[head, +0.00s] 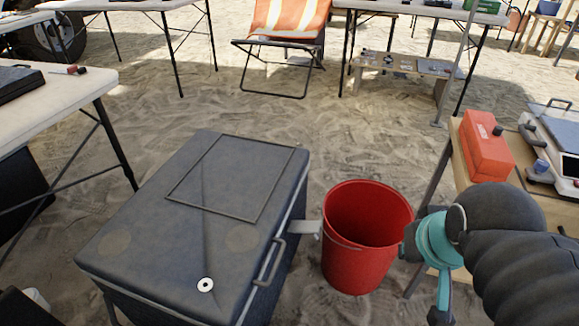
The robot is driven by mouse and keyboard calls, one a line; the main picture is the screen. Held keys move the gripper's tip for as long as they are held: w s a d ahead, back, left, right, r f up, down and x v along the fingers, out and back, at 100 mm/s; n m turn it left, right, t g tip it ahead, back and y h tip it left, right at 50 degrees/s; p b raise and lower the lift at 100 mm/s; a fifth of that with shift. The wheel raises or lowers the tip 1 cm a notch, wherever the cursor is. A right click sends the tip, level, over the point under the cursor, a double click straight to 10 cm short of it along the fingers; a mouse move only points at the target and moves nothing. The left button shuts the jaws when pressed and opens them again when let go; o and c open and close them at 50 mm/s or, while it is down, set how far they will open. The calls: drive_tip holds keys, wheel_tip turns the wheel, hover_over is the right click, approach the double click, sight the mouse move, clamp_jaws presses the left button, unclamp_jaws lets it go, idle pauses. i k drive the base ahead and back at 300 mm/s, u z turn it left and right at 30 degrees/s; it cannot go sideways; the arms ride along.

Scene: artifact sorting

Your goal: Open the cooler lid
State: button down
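The cooler (150,232) is a large dark blue-grey box at the lower middle left of the head view. Its flat lid lies shut on the box. A thin rectangular frame outline (262,207) marks the far part of the lid. A metal handle (270,262) is on the right edge, and a small white round disc (205,285) sits near the front. A pale bracket sticks out from the cooler's right side toward the bucket. My arm, with black and teal parts, is at the lower right, apart from the cooler. I cannot make out my gripper's fingers in this view.
A red bucket (362,262) stands on the sand close to the cooler's right side. A table at right holds an orange-red box (484,148) and a scale-like device (556,150). A white table (60,108) is at left. Open sand lies beyond the cooler, before an orange striped chair (289,18).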

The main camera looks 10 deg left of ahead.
sight(194, 241)
drive_tip(key=u, duration=0.5)
drive_tip(key=k, duration=1.2)
drive_tip(key=u, duration=0.3)
drive_tip(key=i, duration=0.75)
